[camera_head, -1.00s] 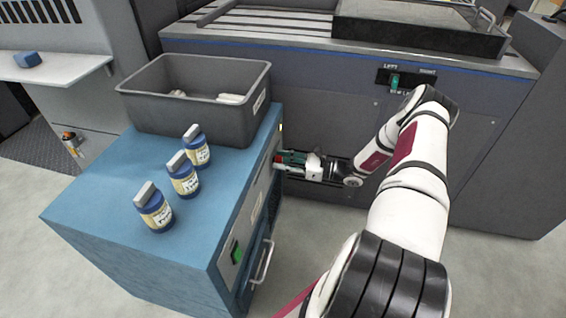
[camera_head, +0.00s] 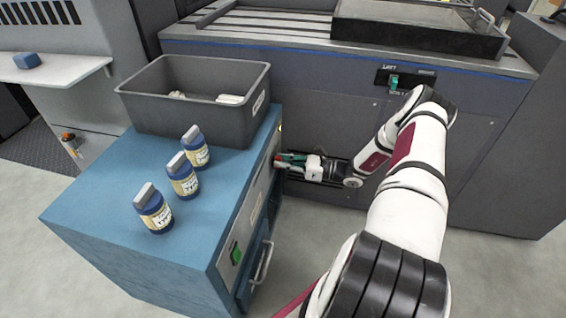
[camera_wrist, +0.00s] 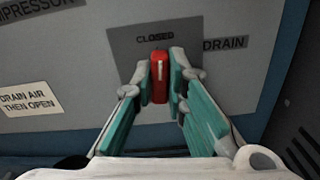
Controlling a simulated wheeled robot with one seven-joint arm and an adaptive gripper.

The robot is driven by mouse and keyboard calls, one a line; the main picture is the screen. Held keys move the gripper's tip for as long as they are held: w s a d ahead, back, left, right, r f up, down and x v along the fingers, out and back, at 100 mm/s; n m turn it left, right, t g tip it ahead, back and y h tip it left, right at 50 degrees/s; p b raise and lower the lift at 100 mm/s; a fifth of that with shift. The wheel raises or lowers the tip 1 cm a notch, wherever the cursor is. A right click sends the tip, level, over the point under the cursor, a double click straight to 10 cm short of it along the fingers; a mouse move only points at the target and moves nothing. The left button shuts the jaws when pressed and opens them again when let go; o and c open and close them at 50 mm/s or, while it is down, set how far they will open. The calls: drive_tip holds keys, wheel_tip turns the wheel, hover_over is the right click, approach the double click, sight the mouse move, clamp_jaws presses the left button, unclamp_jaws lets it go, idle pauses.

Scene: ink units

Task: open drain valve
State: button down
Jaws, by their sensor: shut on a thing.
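The drain valve's red handle (camera_wrist: 159,82) shows in the wrist view, upright on a dark grey plate (camera_wrist: 125,42) marked "CLOSED", with a "DRAIN" label (camera_wrist: 224,43) to its right. My gripper (camera_wrist: 161,66) has its two green-padded fingers on either side of the handle, shut on it. In the head view my gripper (camera_head: 284,160) reaches the right side of the blue cabinet (camera_head: 110,200), where the handle is a tiny red spot. The valve's body behind the handle is hidden.
A label reading "DRAIN AIR THEN OPEN" (camera_wrist: 30,99) is left of the handle. On the cabinet top are a grey bin (camera_head: 200,112) and several blue jars (camera_head: 183,178). A large grey machine (camera_head: 330,85) stands close behind my arm. A green button (camera_head: 236,254) and a metal drawer handle (camera_head: 263,263) are on the cabinet's side.

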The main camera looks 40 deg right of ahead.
drive_tip(key=m, duration=0.4)
drive_tip(key=shift+w+a+r, duration=0.1)
drive_tip(key=shift+w, duration=0.15)
drive_tip(key=m, duration=0.4)
drive_tip(key=shift+w, duration=0.1)
drive_tip(key=m, duration=0.4)
drive_tip(key=shift+m, duration=2.1)
drive_tip(key=shift+f, duration=0.2)
drive_tip(key=c, duration=1.6)
unclamp_jaws()
drive_tip(key=shift+w, duration=0.1)
drive_tip(key=shift+s+d+f, duration=0.1)
drive_tip(key=shift+s+d, duration=0.1)
drive_tip(key=v, duration=1.2)
